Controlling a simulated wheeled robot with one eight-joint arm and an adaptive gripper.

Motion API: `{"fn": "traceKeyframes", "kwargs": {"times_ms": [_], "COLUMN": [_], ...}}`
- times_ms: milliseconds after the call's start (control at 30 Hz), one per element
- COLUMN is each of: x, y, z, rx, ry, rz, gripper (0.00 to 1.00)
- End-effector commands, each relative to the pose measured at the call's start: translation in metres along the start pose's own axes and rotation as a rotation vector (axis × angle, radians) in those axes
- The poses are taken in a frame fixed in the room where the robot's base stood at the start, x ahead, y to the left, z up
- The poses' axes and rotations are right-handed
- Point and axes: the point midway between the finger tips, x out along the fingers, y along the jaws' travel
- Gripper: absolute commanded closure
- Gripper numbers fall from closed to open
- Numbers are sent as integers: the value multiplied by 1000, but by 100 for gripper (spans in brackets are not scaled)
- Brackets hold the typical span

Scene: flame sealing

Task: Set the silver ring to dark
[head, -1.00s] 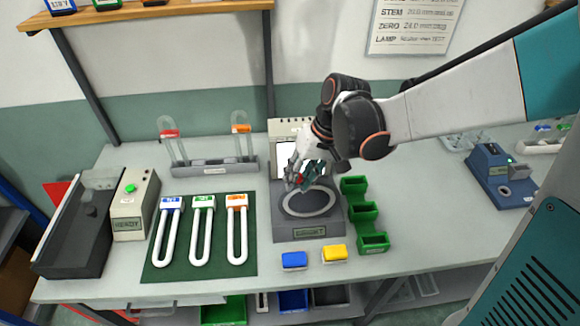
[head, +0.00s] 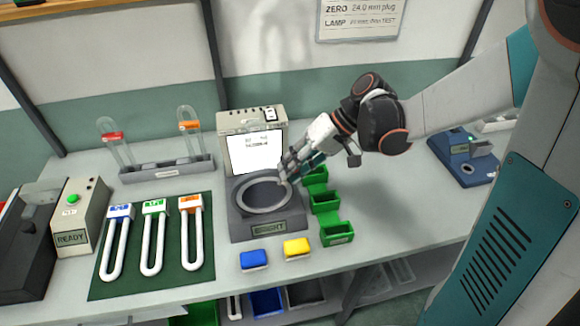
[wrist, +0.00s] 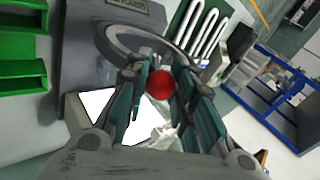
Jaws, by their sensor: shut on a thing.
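The silver ring (head: 262,211) lies flat on top of a grey box-shaped device (head: 240,225), around a dark round centre. The box's front plate (head: 269,227) reads BRIGHT. My gripper (head: 284,180) is at the ring's upper right edge in the head view. In the wrist view the silver ring (wrist: 107,40) arcs behind the fingers, and a red ball-shaped knob (wrist: 160,85) sits between the fingertips of my gripper (wrist: 160,90). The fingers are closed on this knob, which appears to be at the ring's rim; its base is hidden.
A lit screen (head: 256,153) stands behind the ring. Green bins (head: 336,235) stand close to its right. Blue (head: 254,259) and yellow (head: 297,248) blocks lie in front. A green mat (head: 180,270) with white U-shaped tubes lies left. Bare table shows at the right.

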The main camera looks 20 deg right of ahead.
Motion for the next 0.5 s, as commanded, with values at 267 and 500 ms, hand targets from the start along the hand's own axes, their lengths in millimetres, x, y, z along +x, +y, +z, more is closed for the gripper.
{"fn": "traceKeyframes", "kwargs": {"times_ms": [267, 500], "x": [4, 5], "y": [12, 15], "z": [1, 1], "rx": [2, 2], "ry": [3, 4], "rz": [3, 4], "gripper": [100, 100]}}
